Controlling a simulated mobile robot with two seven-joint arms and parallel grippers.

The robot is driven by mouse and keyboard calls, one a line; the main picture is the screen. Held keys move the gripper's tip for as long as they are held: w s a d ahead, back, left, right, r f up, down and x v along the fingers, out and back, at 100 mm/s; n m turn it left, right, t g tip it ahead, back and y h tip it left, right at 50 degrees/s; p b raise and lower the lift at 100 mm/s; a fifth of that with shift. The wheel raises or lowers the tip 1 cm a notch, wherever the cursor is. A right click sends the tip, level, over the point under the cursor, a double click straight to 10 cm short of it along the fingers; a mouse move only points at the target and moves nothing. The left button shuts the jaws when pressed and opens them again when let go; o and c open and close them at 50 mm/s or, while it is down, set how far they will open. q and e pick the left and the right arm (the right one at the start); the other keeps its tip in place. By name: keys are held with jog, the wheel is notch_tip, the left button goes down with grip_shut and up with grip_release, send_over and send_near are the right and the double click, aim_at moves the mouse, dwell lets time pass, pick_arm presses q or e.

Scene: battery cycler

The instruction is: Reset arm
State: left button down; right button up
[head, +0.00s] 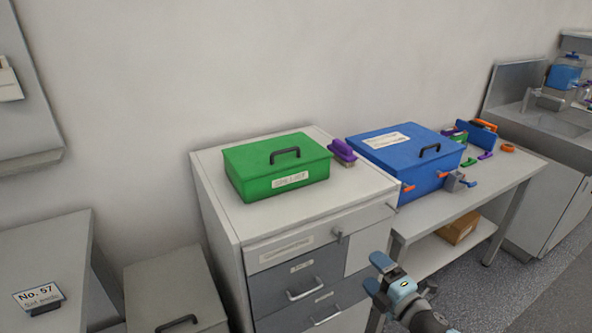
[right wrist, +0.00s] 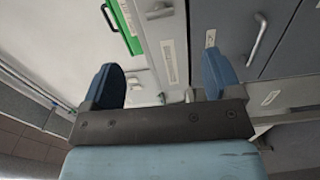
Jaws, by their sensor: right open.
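My right gripper (head: 376,273) is at the bottom centre of the head view, in front of the drawer cabinet's right side. In the right wrist view its two blue fingers (right wrist: 163,80) stand wide apart with nothing between them. Behind the fingers show the grey drawer fronts (right wrist: 240,30) and part of the green box (right wrist: 125,22). My left gripper is not in view in either picture.
A drawer cabinet (head: 220,220) carries the closed green box (head: 255,182) and a purple-handled item (head: 343,152). A blue box (head: 395,160) stands on the bench to the right, with clamps beside it. Grey floor (head: 480,290) is clear at the right.

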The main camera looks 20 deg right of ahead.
jog(key=s+a+f+m+g+p, duration=0.3)
jog(key=s+a+m+p, duration=0.2)
jog(key=s+a+m, duration=0.2)
jog(key=s+a+f+m+g+y+p, duration=0.1)
jog(key=s+a+f+m+g+p, duration=0.3)
jog(key=s+a+m, duration=0.3)
jog(key=a+m+p, duration=0.1)
jog(key=a, duration=0.3)
jog(key=shift+f+m+y+p, duration=0.3)
jog(key=shift+m+p, duration=0.05)
jog(key=shift+m, duration=0.05)
